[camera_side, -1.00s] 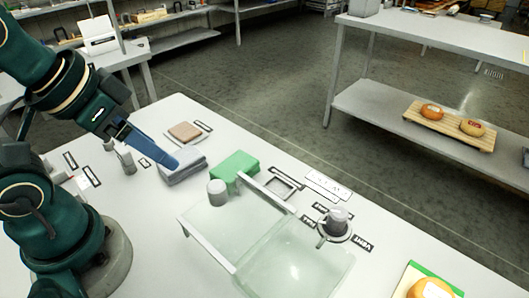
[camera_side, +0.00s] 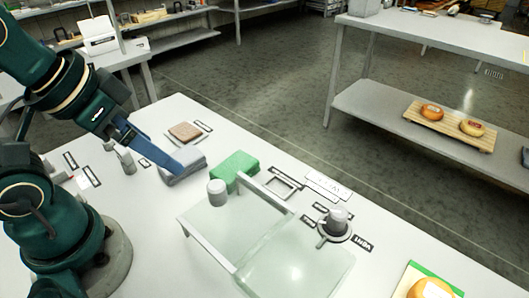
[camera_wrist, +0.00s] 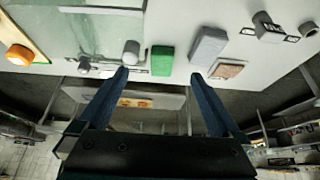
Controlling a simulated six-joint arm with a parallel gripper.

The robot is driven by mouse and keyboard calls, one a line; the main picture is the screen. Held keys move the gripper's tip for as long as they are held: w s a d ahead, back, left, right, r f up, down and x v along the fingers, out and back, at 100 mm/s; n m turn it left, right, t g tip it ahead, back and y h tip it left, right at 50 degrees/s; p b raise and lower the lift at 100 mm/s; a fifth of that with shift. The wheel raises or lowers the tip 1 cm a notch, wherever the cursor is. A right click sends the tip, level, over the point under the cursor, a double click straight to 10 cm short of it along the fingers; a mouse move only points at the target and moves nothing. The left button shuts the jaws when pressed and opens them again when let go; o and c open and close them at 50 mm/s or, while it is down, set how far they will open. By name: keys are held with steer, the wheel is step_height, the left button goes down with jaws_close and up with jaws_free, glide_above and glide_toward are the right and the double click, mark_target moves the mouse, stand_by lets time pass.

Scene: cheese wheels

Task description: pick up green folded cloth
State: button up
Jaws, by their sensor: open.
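The green folded cloth (camera_side: 234,168) lies on the white table beside a grey folded cloth (camera_side: 182,166). In the wrist view the green cloth (camera_wrist: 162,60) shows between my two fingertips, with the grey cloth (camera_wrist: 208,46) to its right. My gripper (camera_side: 182,170) has blue fingers; in the side view their tips overlap the grey cloth, left of the green one. The wrist view shows my gripper (camera_wrist: 160,75) with its fingers wide apart and nothing held. Its exact height above the table is hard to tell.
A grey cylinder (camera_side: 217,192) stands close to the green cloth, and a glass board (camera_side: 225,232) with a raised bar is just nearer. A brown square block (camera_side: 185,131) lies behind the grey cloth. A black-and-grey knob-like item (camera_side: 335,222) stands right.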

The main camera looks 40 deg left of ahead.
steer(key=w+r, duration=0.3)
steer(key=w, duration=0.2)
steer(key=g, duration=0.6)
glide_above(236, 163)
step_height(236, 163, down, 13)
steer(key=shift+d+r, duration=0.1)
steer(key=shift+r, duration=0.05)
steer(key=shift+f, duration=2.55)
steer(key=c, duration=1.2)
steer(key=shift+c, duration=0.2)
